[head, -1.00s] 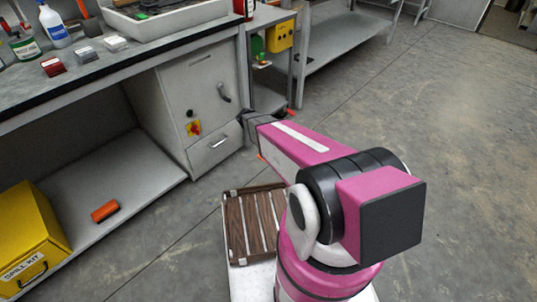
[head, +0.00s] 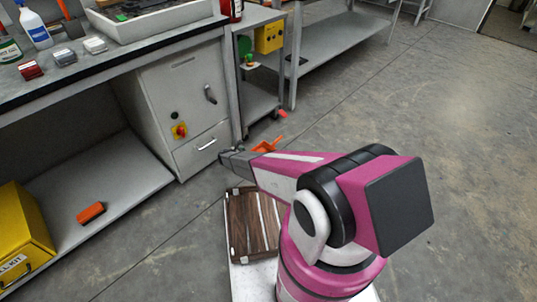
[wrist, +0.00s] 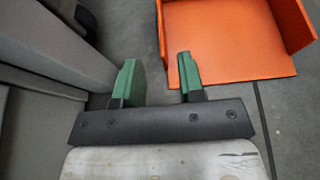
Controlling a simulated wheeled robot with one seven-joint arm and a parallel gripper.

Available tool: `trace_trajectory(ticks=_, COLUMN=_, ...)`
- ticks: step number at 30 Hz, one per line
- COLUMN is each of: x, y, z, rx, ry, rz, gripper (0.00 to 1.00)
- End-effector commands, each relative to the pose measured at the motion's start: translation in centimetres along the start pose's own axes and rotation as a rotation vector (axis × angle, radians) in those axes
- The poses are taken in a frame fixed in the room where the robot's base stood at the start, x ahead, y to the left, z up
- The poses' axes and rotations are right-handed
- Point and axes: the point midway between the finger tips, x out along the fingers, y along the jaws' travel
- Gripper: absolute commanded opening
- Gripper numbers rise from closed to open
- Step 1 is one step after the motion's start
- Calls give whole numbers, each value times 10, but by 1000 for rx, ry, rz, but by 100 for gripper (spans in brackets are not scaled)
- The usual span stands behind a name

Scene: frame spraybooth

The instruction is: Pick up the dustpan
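The dustpan is orange, with a flat pan and raised side walls. In the wrist view the dustpan (wrist: 235,45) lies on the floor at the upper right, cut off by the top edge. In the head view only part of the dustpan (head: 266,145) shows behind my arm, near the cabinet's foot. My gripper (wrist: 156,72) is open and empty, with two green-padded fingers apart. The right finger appears close to the pan's left edge; I cannot tell whether they touch. In the head view my gripper (head: 229,157) is small and dark.
A grey cabinet with a drawer (head: 205,148) stands just beyond my gripper. A shelved trolley (head: 260,95) is behind the dustpan. A small red item (head: 283,114) lies near the trolley. A yellow spill kit (head: 22,232) is at left. Floor at right is clear.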

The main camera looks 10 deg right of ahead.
Motion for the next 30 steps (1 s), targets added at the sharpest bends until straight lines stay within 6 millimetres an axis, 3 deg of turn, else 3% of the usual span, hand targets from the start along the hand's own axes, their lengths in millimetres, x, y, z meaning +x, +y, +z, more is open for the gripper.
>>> trace_trajectory(ticks=3, x=20, y=1, z=-1, rx=2, ry=1, rz=-1, gripper=36)
trace_trajectory(ticks=11, x=36, y=0, z=-1, rx=2, ry=1, rz=-1, gripper=36)
trace_trajectory(ticks=19, x=73, y=0, z=-3, rx=3, ry=2, rz=-2, gripper=36)
trace_trajectory(ticks=28, x=79, y=-1, z=-2, rx=3, ry=2, rz=-1, gripper=36)
trace_trajectory(ticks=30, x=79, y=-1, z=-2, rx=3, ry=2, rz=-1, gripper=13)
